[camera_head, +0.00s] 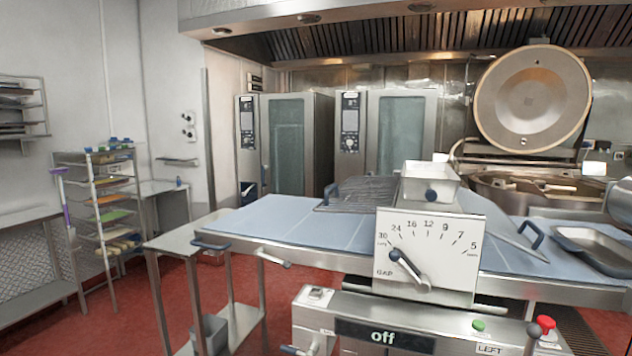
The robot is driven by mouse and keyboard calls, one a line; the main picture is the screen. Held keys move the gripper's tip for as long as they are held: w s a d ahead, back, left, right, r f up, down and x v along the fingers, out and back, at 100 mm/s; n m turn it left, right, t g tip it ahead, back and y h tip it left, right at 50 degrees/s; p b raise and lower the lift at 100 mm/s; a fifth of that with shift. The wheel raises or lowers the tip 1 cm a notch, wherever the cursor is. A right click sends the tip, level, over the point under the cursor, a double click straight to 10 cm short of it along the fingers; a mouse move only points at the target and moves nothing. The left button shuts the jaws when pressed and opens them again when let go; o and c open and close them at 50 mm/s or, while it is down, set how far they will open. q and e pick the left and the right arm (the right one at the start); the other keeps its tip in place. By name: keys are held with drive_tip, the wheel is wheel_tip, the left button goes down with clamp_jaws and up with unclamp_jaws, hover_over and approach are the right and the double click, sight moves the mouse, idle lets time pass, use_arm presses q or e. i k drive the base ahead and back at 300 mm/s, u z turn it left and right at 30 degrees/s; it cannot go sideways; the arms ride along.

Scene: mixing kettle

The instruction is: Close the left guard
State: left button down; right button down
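The left guard (362,191) is a dark wire grille on the left of the dough sheeter's middle, with a blue-grey handle (329,194) at its left end. It looks nearly level above the belt; I cannot tell how far it is raised. The right guard (496,222) slopes down to the right toward the belt, with a blue handle (531,234). Between them stand a white hopper (431,184) and the dial panel (430,255). Neither of my grippers is in view.
The blue left belt table (285,222) is bare, with a lever (272,258) below its front edge. A metal tray (596,248) lies at the right end. A large kettle with its round lid (532,98) raised stands behind right. Red floor (120,320) is open at left.

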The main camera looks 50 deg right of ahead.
sight(365, 186)
drive_tip(key=z, duration=0.05)
drive_tip(key=i, duration=1.05)
drive_tip(key=z, duration=3.3)
drive_tip(key=k, duration=0.6)
drive_tip(key=u, duration=0.65)
